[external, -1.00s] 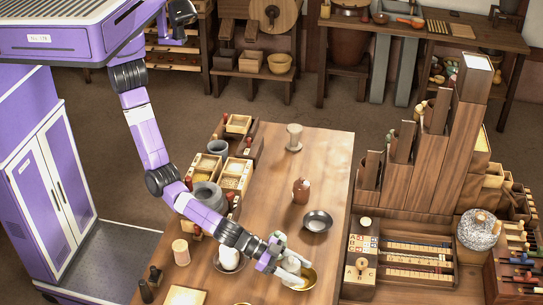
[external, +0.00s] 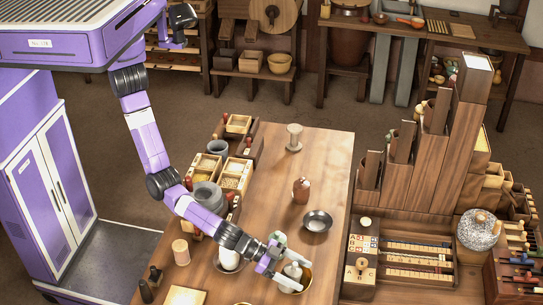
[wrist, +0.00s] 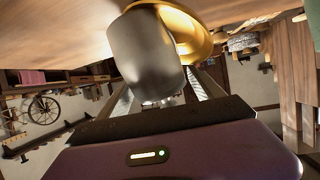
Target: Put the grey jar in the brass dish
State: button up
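The grey jar (external: 292,270) stands upright in the brass dish (external: 305,283) near the front of the table. In the wrist view the jar (wrist: 146,52) fills the space ahead of my gripper, with the rim of the brass dish (wrist: 200,38) behind it. My gripper (external: 281,261) is at the left side of the jar. Its fingers are spread apart, one towards each side of the jar, and look clear of it. In the wrist view the jar hides part of the fingers. The jar's base inside the dish is partly hidden by the gripper.
A pale vessel in a dish (external: 229,260) stands close left, under my forearm. A dark metal bowl (external: 317,221) and a brown jar (external: 301,190) stand farther back. Wooden racks (external: 405,262) border the table's right side. The table's middle-back is mostly clear.

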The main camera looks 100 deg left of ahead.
aim_at(291, 266)
jog(key=shift+a+f, duration=0.1)
jog(key=shift+a, duration=0.05)
jog(key=shift+r+p, duration=0.5)
jog(key=shift+p, duration=0.1)
jog(key=v, duration=0.3)
jog(key=shift+r+p, duration=0.15)
jog(key=shift+p, duration=0.25)
notch_tip(291, 266, up, 7)
jog(key=shift+r, duration=0.1)
